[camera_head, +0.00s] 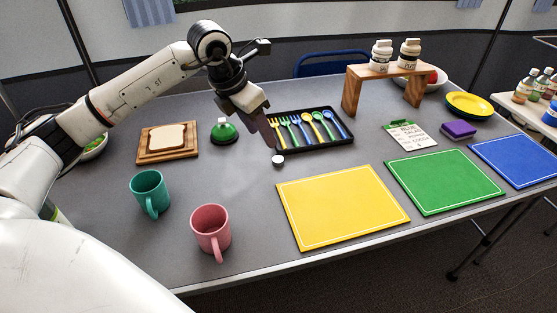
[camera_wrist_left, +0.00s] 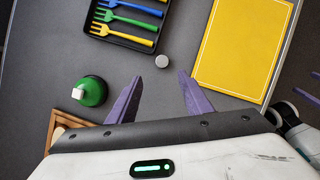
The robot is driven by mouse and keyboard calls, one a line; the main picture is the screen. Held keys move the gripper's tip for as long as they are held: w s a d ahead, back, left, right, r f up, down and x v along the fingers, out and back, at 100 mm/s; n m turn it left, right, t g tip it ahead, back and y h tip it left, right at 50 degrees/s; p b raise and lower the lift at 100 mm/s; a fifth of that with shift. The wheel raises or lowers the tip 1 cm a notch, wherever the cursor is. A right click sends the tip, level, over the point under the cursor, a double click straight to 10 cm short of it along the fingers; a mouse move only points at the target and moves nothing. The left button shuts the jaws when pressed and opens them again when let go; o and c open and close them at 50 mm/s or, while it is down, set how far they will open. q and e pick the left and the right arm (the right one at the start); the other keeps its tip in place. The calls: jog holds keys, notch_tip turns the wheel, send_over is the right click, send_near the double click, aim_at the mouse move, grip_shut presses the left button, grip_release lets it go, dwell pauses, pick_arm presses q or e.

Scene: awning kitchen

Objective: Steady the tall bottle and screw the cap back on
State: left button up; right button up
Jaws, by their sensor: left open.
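A small round white-grey cap (camera_head: 278,160) lies on the grey table just in front of the black cutlery tray. It also shows in the left wrist view (camera_wrist_left: 162,61), ahead of and between the fingers. My left gripper (camera_head: 270,138) is above the table close behind the cap, pointing down. Its purple fingers are spread and empty in the left wrist view (camera_wrist_left: 160,93). I cannot make out a tall bottle on the main table. Several small bottles (camera_head: 537,83) stand on a side table at the far right.
A squat green object with a white top (camera_head: 223,131) stands left of my gripper. The cutlery tray (camera_head: 349,143) is right of it. Teal (camera_head: 149,191) and pink (camera_head: 210,229) mugs stand in front. Yellow (camera_head: 342,207), green and blue boards lie to the right. A wooden stand (camera_head: 351,94) holds two jars.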

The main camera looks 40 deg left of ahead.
pick_arm(q)
send_near(277, 160)
jog(key=shift+a+x, duration=0.15)
jog(key=shift+x, duration=0.45)
jog(key=shift+a+x, duration=0.15)
jog(key=shift+x, duration=0.5)
jog(key=shift+w, duration=0.1)
jog(key=x, duration=0.5)
jog(key=shift+d+b, duration=0.25)
jog(key=shift+b, duration=0.05)
jog(key=c, duration=1.1)
notch_tip(277, 160, up, 10)
jog(key=shift+p, duration=0.4)
